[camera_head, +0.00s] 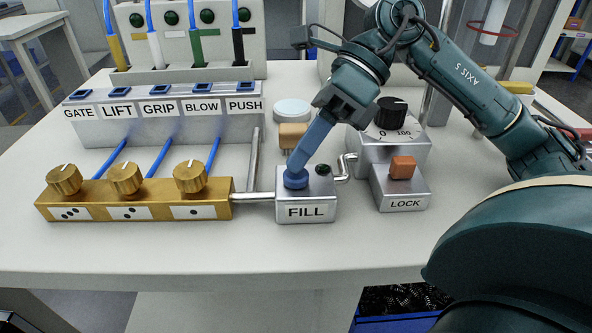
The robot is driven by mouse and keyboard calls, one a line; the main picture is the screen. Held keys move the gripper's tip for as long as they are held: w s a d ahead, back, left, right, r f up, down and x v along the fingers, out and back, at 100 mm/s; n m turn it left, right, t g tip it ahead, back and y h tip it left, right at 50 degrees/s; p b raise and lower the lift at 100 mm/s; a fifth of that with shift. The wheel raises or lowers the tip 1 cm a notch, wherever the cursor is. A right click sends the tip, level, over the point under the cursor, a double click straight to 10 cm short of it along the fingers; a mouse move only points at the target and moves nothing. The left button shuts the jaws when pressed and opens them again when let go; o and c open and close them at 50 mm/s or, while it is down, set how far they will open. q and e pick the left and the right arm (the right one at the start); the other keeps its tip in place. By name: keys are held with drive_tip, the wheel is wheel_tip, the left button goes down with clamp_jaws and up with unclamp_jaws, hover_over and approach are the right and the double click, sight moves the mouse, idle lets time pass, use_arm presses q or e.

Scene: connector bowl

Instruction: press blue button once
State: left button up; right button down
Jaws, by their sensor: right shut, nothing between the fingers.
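The blue button (296,181) sits on top of the silver box labelled FILL (306,210), on its left half. My right gripper (299,165) comes in from the upper right, its blue fingers shut and empty, slanting down to the left. Its fingertips are at the blue button and appear to touch it; I cannot tell whether the button is pressed down. A small dark green lamp (323,169) sits beside the button on the same box. My left gripper is not in view.
The LOCK box (402,204) with an orange button and a black dial box (388,151) stand to the right. A brass block (140,212) with three knobs is on the left. A labelled panel (160,125) stands behind it. The table's front strip is clear.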

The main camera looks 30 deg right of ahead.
sight(304, 170)
drive_tip(key=shift+f+b, duration=0.3)
drive_tip(key=shift+f, duration=0.05)
drive_tip(key=shift+r, duration=0.1)
idle(0.4)
drive_tip(key=shift+r+p, duration=0.85)
drive_tip(key=shift+r, duration=0.05)
wheel_tip(304, 170, up, 5)
drive_tip(key=p, duration=0.4)
drive_tip(key=shift+p, duration=0.3)
idle(0.3)
